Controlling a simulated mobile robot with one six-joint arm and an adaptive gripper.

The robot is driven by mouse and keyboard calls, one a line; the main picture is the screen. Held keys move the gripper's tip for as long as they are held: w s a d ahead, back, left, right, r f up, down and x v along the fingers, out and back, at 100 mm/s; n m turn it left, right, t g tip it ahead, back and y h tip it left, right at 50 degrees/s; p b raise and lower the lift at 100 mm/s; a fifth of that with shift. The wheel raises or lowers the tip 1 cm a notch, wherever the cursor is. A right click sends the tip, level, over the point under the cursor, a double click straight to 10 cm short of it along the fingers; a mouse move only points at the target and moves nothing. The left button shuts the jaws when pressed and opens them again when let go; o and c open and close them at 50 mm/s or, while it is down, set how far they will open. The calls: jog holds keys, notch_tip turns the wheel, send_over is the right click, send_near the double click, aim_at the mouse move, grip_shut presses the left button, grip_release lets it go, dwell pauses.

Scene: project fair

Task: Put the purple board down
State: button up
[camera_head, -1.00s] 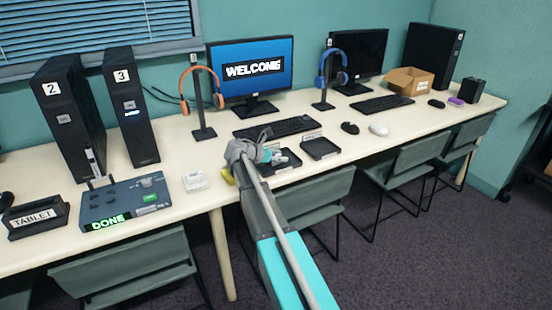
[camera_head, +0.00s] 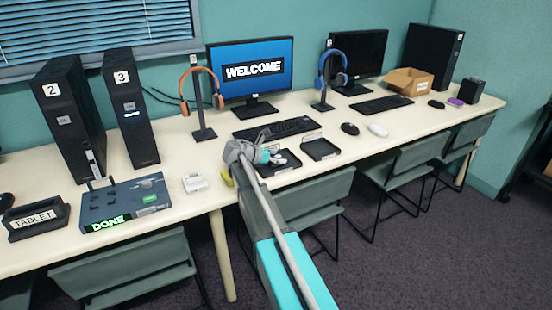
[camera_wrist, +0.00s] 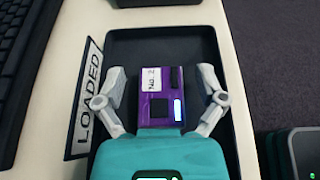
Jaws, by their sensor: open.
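The purple board (camera_wrist: 150,88), with a white label and dark chips, lies over the floor of a black tray (camera_wrist: 203,45) in the wrist view. A sign reading LOADED (camera_wrist: 88,98) stands along the tray's left side. My gripper (camera_wrist: 162,76) is open around the board, with a visible gap between each finger and the board's sides. In the head view my gripper (camera_head: 268,155) is over the left of two black trays (camera_head: 291,164). The board cannot be made out there.
A second black tray (camera_head: 320,150) sits just right. A keyboard (camera_head: 275,130) lies behind, and a white item (camera_head: 194,182) lies to the left. Chairs (camera_head: 300,195) stand under the desk's front edge. A small purple item (camera_head: 456,101) lies far right beside a black box (camera_head: 470,90).

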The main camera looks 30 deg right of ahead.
jog(key=p+v, duration=0.4)
jog(key=v, duration=0.7)
jog(key=shift+s+a+r, duration=0.1)
jog(key=shift+a+r, duration=0.05)
dwell(0.4)
